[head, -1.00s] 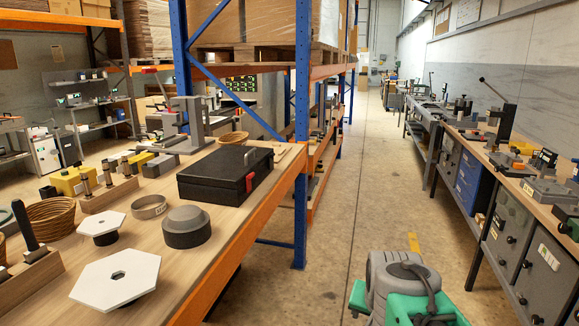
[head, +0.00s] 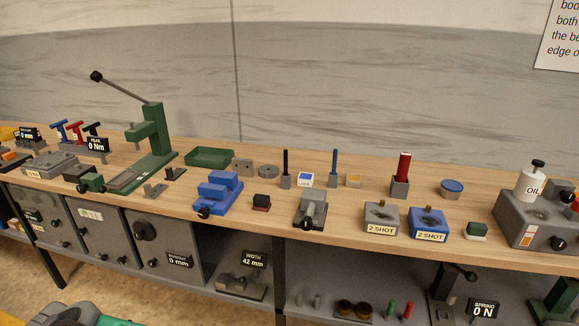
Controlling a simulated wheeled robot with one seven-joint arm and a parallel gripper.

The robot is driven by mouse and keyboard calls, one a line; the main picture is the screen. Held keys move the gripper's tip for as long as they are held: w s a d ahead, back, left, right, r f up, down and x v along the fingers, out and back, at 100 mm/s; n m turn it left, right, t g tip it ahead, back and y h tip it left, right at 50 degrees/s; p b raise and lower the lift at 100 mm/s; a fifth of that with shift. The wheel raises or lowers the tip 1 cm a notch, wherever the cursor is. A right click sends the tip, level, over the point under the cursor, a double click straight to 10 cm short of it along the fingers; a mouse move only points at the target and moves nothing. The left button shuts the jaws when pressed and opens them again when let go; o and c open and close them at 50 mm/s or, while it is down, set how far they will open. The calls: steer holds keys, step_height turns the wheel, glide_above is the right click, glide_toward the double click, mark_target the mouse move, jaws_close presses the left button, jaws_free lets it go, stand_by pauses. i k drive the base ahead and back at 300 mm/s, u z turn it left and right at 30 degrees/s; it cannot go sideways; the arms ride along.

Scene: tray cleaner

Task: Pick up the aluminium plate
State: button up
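A small flat greyish square plate (head: 243,167) lies at the back of the wooden bench, just right of the green tray (head: 209,157). It looks like the aluminium plate, but it is too small to be sure of the metal. A round grey disc (head: 269,171) lies close to its right. My gripper is not in view.
The wooden bench (head: 330,220) runs along the wall. A green lever press (head: 152,140) stands left of the tray. A grey oil unit (head: 535,222) is far right.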

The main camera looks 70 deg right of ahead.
mark_target(244, 166)
steer(key=u, duration=1.4)
steer(key=k, duration=1.6)
steer(key=z, duration=1.95)
steer(key=i, duration=0.15)
